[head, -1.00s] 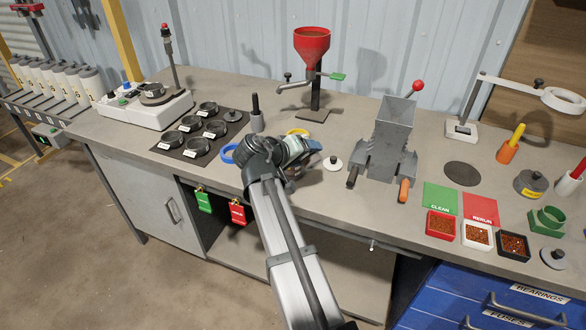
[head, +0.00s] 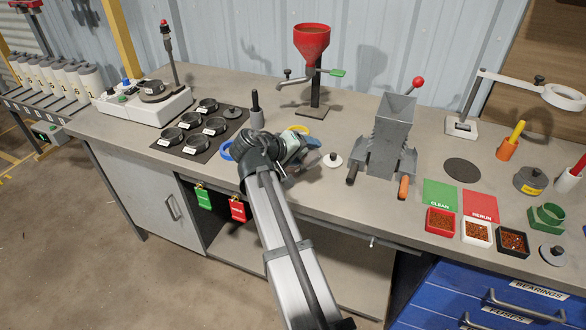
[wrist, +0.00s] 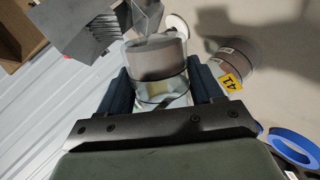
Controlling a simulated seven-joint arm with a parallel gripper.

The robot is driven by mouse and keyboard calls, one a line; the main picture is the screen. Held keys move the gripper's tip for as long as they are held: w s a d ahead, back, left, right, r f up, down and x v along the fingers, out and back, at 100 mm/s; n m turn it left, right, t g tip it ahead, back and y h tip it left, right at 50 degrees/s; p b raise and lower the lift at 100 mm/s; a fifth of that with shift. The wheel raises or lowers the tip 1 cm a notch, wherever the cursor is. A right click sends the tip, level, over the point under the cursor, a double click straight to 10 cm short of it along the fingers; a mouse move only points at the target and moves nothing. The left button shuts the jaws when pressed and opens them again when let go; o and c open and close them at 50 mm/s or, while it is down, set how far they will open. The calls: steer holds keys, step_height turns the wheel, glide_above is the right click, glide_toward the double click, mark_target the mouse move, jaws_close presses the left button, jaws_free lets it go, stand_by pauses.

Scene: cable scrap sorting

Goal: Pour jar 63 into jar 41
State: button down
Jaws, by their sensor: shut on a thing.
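My gripper (wrist: 158,82) is shut on a clear jar with grey contents (wrist: 157,60), between two dark blue fingers. No number shows on this jar, and I cannot tell its exact tilt. Jar 41 (wrist: 231,66), clear with a yellow "41" label, is to the right of the held jar in the wrist view, apart from it in the picture. In the head view my gripper (head: 302,150) is above the front of the bench, and the wrist and fingers mostly hide both jars.
A red funnel stand (head: 312,45) is behind. Black dishes (head: 190,120) are left.

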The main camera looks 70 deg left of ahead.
steer(key=shift+a+f+n, duration=0.1)
steer(key=shift+n, duration=0.2)
steer(key=shift+s+a+r+n+h, duration=0.15)
steer(key=shift+a+r+n+h, duration=0.3)
steer(key=shift+h, duration=0.25)
stand_by(0.6)
steer(key=shift+a+r+n+t+h, duration=0.25)
steer(key=shift+r+n+t+h, duration=0.15)
steer(key=shift+n+h, duration=0.1)
stand_by(0.6)
steer(key=shift+s+a+f+n+h, duration=0.15)
steer(key=shift+a+f+n+h, duration=0.1)
steer(key=shift+f+n+h, duration=0.25)
stand_by(0.6)
steer(key=shift+s+a+r+n+t+h+b, duration=0.15)
steer(key=shift+a+r+n+t+h+b, duration=0.2)
steer(key=shift+a+r+n+t+h, duration=0.45)
stand_by(1.4)
steer(key=shift+s+a+r+n+t+h+b, duration=0.1)
steer(key=shift+a+n+t+h+b, duration=0.25)
steer(key=shift+n+b, duration=0.3)
steer(key=shift+s+a+r+n+t+h+b, duration=0.1)
steer(key=shift+n+h+b, duration=0.4)
steer(key=shift+b, duration=0.1)
stand_by(0.8)
